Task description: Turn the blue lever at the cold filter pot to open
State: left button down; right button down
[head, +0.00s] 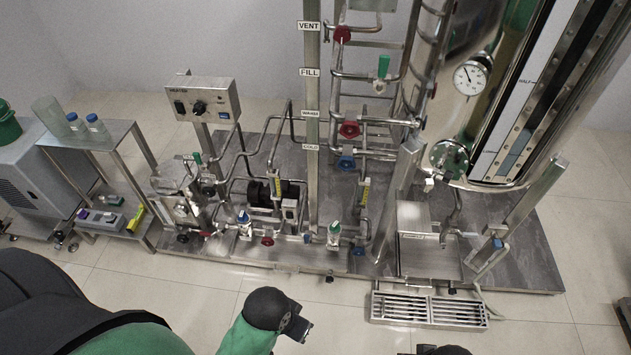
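A small blue-topped fitting (243,218) stands low on the skid's front pipework, left of the central post. A similar fitting with a green top (335,228) stands to the right of the post. I cannot read a label on either, so which belongs to the cold filter pot is unclear, as is the lever's angle. My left gripper (299,326) is in front of the skid, below these fittings and apart from them; its opening cannot be made out. Only dark parts of my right gripper (445,350) show at the bottom edge.
The central post (311,120) carries VENT, FILL and further labels. A blue handwheel (346,163) and red handwheel (349,130) sit right of it. A heater box (203,97) is at left. A floor grate (428,309) lies at front right. The floor ahead is clear.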

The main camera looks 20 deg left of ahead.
aim_at(307, 240)
jog(key=u, duration=0.7)
